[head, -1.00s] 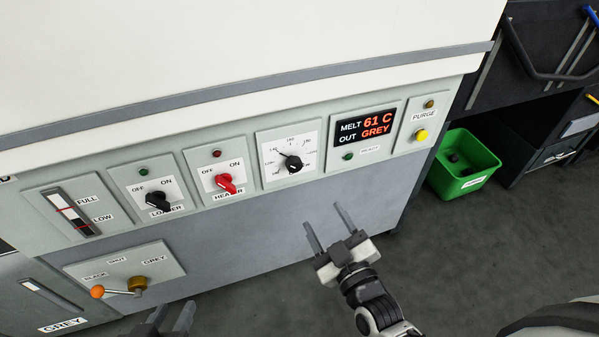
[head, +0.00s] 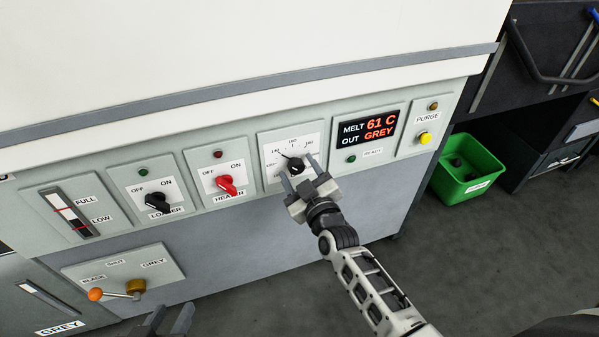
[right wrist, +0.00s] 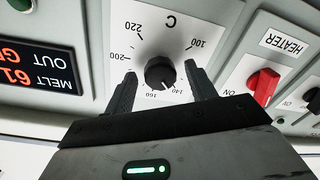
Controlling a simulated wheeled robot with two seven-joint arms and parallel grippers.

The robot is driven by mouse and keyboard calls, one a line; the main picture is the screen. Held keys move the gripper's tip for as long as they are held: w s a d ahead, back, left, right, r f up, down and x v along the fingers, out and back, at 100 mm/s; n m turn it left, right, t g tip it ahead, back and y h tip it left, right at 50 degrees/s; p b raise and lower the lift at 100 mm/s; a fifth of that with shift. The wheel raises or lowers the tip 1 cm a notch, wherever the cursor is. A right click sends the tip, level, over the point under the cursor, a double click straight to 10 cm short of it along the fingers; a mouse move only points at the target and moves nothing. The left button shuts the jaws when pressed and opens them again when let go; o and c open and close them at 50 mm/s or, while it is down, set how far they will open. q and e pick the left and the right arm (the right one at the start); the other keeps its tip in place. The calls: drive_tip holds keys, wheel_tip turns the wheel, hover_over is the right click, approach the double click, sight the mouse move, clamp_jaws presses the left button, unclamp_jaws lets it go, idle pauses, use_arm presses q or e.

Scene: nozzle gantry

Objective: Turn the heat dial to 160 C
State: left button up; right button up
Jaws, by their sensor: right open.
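The heat dial (head: 293,163) is a black knob on a white scale plate in the machine's front panel. Its pointer is turned to the upper left in the head view, near the 140 mark. My right gripper (head: 297,168) is open at the dial. In the right wrist view the knob (right wrist: 160,72) lies between the two fingertips (right wrist: 159,72), with a gap showing on each side. The 160 mark (right wrist: 149,99) shows there just below the knob. My left gripper (head: 170,320) is at the bottom edge, partly cut off, its fingers apart.
The red heater switch (head: 227,185) and black loader switch (head: 157,202) are left of the dial. The display (head: 367,130) reads MELT 61 C, OUT GREY. A yellow purge button (head: 425,138) is further right. A green bin (head: 468,170) stands on the floor.

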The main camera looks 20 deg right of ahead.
drive_tip(key=c, duration=1)
drive_tip(key=m, duration=0.4)
drive_tip(key=shift+m, duration=0.3)
drive_tip(key=shift+f+m, duration=0.1)
drive_tip(key=shift+m, duration=2)
drive_tip(key=o, duration=1)
